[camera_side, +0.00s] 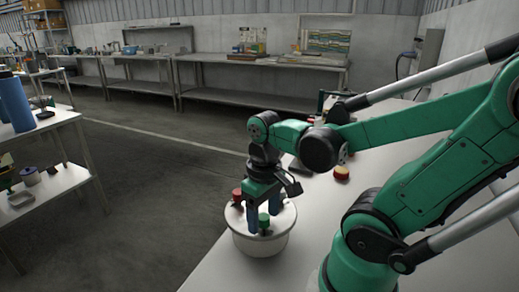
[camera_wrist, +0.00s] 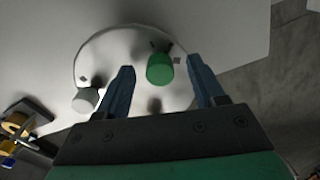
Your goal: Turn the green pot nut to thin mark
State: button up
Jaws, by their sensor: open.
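The green pot nut (camera_side: 264,221) stands up from the top of a round white pot (camera_side: 262,244) on the pale bench. In the wrist view the green nut (camera_wrist: 159,68) sits between the two blue fingers of my gripper (camera_wrist: 160,64), with a gap on both sides. My gripper (camera_side: 263,222) is open, pointing down over the pot top. Small dark marks show on the white top close to the nut; which is the thin mark I cannot tell.
A red knob (camera_side: 237,196) stands on the pot's left side. A grey-white knob (camera_wrist: 85,100) shows in the wrist view. A red and yellow round piece (camera_side: 341,173) lies on the bench behind. The bench is clear in front of the pot.

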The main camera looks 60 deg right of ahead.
aim_at(263, 216)
jog(key=shift+r, duration=0.1)
jog(key=shift+r, duration=2.75)
jog(key=w+t, duration=0.1)
jog(key=w+a, duration=0.1)
jog(key=w+f+n+t, duration=0.1)
jog(key=shift+w+a+t, duration=0.25)
jog(key=shift+a+t, duration=0.05)
jog(key=shift+a, duration=0.05)
jog(key=w+a+n+t, duration=0.2)
jog(key=w+a+t, duration=0.1)
jog(key=w+t, duration=0.1)
jog(key=shift+w+a+r+t, duration=0.25)
jog(key=shift+w+a+t, duration=0.05)
jog(key=shift+w+a, duration=0.1)
